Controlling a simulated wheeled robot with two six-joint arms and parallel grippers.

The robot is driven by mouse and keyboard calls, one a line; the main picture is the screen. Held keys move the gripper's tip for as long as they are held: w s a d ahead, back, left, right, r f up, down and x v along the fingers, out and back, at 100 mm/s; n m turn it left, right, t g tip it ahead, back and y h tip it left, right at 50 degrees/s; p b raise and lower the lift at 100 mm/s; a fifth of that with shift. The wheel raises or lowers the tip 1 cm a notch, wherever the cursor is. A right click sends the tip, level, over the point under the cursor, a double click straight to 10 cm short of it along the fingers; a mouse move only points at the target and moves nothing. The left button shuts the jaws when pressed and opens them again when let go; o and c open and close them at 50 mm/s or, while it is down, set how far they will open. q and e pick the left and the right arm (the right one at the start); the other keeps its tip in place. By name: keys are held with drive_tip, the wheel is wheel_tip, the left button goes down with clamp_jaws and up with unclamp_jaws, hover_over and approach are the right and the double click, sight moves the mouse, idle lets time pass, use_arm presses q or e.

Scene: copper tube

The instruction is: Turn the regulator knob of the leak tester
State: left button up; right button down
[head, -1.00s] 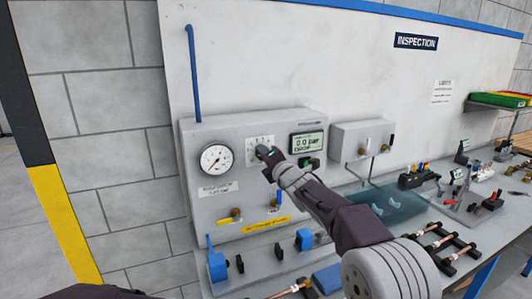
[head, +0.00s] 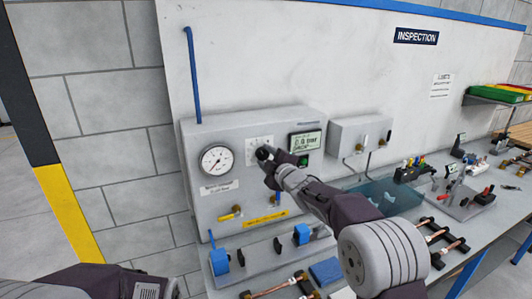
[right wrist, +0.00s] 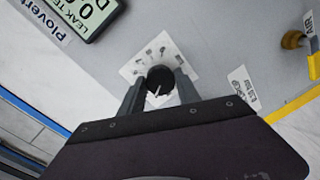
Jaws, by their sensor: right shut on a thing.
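The leak tester (head: 203,135) is a grey box with a round pressure gauge (head: 215,160) and a small display (head: 306,141) on its front. The black regulator knob (right wrist: 161,80) sits on a white scale plate (right wrist: 143,62) with markings; a pale pointer line shows on the knob. My right gripper (right wrist: 158,88) is shut on the knob, with one finger on each side of it. In the head view the right gripper (head: 268,160) reaches the panel between gauge and display and partly hides the knob. My left arm shows at the bottom left; its gripper is not visible.
Blue clamps (head: 302,235) and a copper tube stand in front. A smaller grey box (head: 345,133), a blue tray and several tools lie to the right.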

drive_tip(key=m+p, duration=0.1)
drive_tip(key=m, duration=0.2)
drive_tip(key=shift+m+p, duration=0.3)
drive_tip(key=m+p, duration=0.1)
drive_tip(key=m, duration=0.2)
drive_tip(key=m+p, duration=0.1)
drive_tip(key=m, duration=0.3)
drive_tip(key=shift+f+y, duration=0.1)
drive_tip(key=shift+y, duration=0.3)
drive_tip(key=m+p, duration=0.1)
drive_tip(key=m, duration=0.2)
drive_tip(key=shift+m, duration=0.3)
drive_tip(key=m, duration=0.6)
drive_tip(key=shift+a+f+t+p, duration=0.1)
drive_tip(key=shift+a+t+p, duration=0.05)
drive_tip(key=shift+t+p, duration=0.2)
drive_tip(key=m, duration=0.6)
drive_tip(key=shift+t, duration=0.25)
drive_tip(key=c, duration=0.9)
unclamp_jaws()
